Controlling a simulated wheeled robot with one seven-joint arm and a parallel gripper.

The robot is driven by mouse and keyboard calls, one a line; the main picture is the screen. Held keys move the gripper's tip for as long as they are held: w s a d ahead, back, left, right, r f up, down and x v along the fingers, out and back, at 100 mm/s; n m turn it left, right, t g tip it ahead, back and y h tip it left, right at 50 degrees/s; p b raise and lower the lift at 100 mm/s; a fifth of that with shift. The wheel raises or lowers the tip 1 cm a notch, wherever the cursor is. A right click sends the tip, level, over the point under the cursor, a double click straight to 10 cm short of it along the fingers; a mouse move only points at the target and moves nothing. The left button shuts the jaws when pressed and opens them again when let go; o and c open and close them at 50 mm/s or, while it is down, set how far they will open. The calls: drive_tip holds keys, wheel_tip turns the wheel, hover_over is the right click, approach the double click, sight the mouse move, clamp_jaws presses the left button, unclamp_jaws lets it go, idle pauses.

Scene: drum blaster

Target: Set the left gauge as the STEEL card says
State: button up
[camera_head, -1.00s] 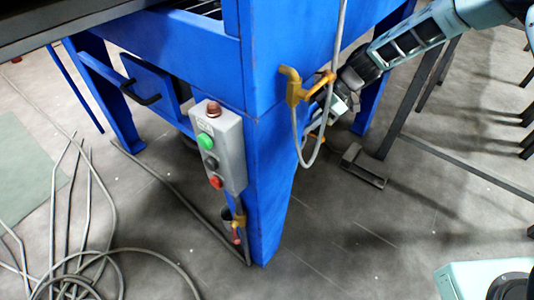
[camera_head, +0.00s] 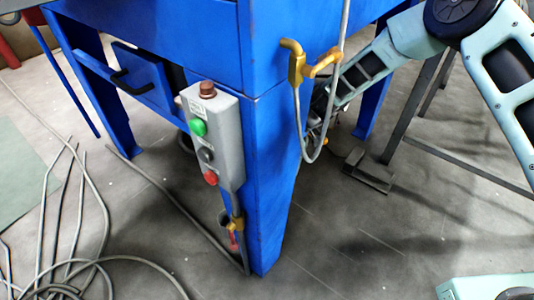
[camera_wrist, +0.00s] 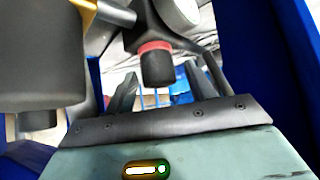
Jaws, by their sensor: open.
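In the wrist view, my gripper (camera_wrist: 160,76) is open. Its two dark fingers stand apart, with a dark knob with a red collar (camera_wrist: 156,66) between and beyond them; I cannot tell whether they touch it. A pale round part (camera_wrist: 182,12), cut off by the top edge, sits just above the knob; I cannot tell whether it is a gauge. No gauge face or STEEL card can be made out in either view. In the head view, my arm reaches down behind the blue corner post, which hides most of the gripper.
A large dark cylinder (camera_wrist: 40,50) stands close on the left in the wrist view. The blue frame (camera_head: 270,180) carries a grey button box (camera_head: 222,150) and a yellow fitting (camera_head: 294,65) with a hanging hose (camera_head: 303,140). Loose cables (camera_head: 75,225) lie on the floor.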

drive_tip(key=c, duration=1)
drive_tip(key=shift+o, duration=0.2)
drive_tip(key=shift+m, duration=0.3)
drive_tip(key=m+t+b, duration=0.2)
drive_tip(key=shift+f+m, duration=0.2)
drive_tip(key=shift+m, duration=0.2)
drive_tip(key=m+t+b, duration=0.1)
drive_tip(key=m+t, duration=0.1)
drive_tip(key=shift+r+m+t+b, duration=0.1)
drive_tip(key=shift+m+t+b, duration=0.2)
drive_tip(key=shift+b, duration=0.05)
drive_tip(key=m+t, duration=0.2)
drive_tip(key=m, duration=0.1)
drive_tip(key=shift+a+r+h, duration=0.1)
drive_tip(key=shift+r+h, duration=0.1)
drive_tip(key=shift+h, duration=0.2)
drive_tip(key=shift+m+t+h+p, duration=0.5)
drive_tip(key=shift+m+t+p, duration=0.4)
drive_tip(key=shift+m, duration=0.2)
drive_tip(key=shift+f, duration=0.15)
